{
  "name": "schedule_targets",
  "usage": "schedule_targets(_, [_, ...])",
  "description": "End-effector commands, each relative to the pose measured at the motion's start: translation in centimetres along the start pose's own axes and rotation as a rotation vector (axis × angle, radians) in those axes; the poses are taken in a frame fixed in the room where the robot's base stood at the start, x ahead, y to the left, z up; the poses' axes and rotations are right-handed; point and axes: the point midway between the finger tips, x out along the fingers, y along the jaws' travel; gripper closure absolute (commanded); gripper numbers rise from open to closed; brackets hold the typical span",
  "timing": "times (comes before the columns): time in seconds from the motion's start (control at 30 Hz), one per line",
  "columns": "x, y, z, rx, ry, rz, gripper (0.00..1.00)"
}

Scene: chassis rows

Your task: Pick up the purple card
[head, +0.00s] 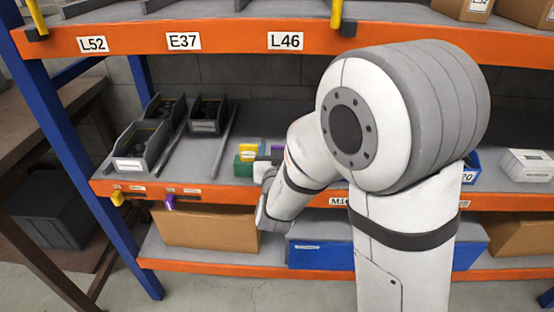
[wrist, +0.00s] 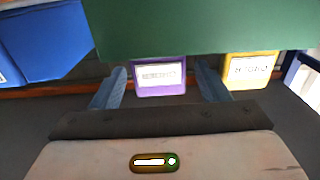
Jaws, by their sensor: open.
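The purple card (wrist: 158,77) shows in the wrist view with a white label on its face. A green block fills the top of that view and borders the card's upper edge. My gripper (wrist: 160,72) is open, with one finger on each side of the card as seen there. I cannot tell how far ahead of the fingertips the card is, and no contact shows. In the head view a small purple patch beside my arm, at the green and yellow items, may be the card. My fingers do not show clearly there.
A yellow card (wrist: 250,68) stands close beside the purple one, near a finger. A blue bin (wrist: 45,40) is at the left of the wrist view. In the head view, grey bins (head: 140,150) stand left on the orange-edged shelf (head: 120,189). Cardboard and blue boxes are below.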

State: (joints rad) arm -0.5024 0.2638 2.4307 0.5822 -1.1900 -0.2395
Motion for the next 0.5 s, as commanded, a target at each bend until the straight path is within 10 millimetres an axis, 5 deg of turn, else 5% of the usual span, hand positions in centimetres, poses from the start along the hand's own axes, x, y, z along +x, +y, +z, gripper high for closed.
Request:
schedule_targets(0.17, [0.03,0.00,-0.02,0.000,0.000,0.000,0.31])
schedule_targets(0.5, [0.01,0.03,-0.02,0.000,0.000,0.000,0.58])
